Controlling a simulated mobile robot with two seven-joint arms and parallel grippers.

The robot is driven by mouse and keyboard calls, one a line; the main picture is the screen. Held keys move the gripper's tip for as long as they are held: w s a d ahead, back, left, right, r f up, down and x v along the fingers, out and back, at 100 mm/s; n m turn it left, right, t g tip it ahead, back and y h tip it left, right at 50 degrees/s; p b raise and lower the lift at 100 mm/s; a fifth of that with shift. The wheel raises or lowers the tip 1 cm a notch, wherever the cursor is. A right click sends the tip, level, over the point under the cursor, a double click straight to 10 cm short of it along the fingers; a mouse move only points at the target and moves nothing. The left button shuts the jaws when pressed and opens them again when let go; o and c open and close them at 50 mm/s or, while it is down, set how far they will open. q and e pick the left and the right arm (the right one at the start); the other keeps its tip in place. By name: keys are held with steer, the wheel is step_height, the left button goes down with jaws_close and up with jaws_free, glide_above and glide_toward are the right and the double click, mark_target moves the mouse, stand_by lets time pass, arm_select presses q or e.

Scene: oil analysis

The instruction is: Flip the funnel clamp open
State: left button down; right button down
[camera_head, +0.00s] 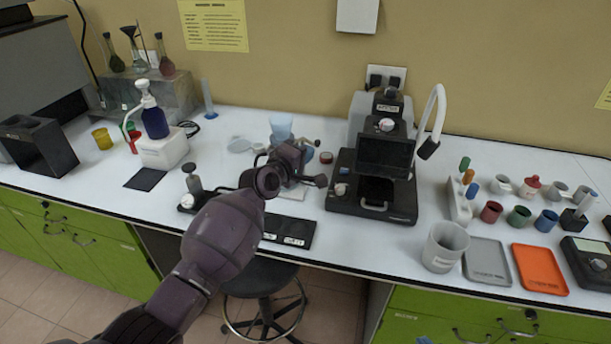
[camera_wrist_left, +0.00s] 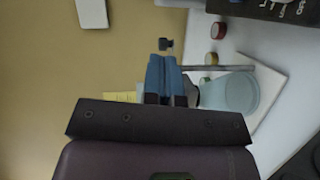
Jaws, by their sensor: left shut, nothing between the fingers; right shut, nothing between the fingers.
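A translucent pale blue funnel (camera_head: 281,126) stands behind my left gripper (camera_head: 296,172) in the head view. The gripper and wrist hide most of its support and the clamp area. In the left wrist view a pale translucent round vessel (camera_wrist_left: 232,92), perhaps the funnel, lies right of my left gripper's closed fingers (camera_wrist_left: 162,62). A small dark piece (camera_wrist_left: 166,44) sits just beyond the fingertips; I cannot tell whether it is the clamp or whether they touch. The fingers are together with nothing between them. My right gripper is not in view.
A black instrument (camera_head: 372,185) stands close right of the gripper. A dark pump-like item (camera_head: 194,183) and a black pad (camera_head: 287,230) lie nearer the front edge. A white dispenser base (camera_head: 163,150) is to the left. Bare counter shows left of the gripper.

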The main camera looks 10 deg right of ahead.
arm_select(q)
steer(key=s+r+p, duration=0.1)
steer(key=s, duration=0.9)
steer(key=shift+d, duration=0.25)
steer(key=shift+w, duration=0.1)
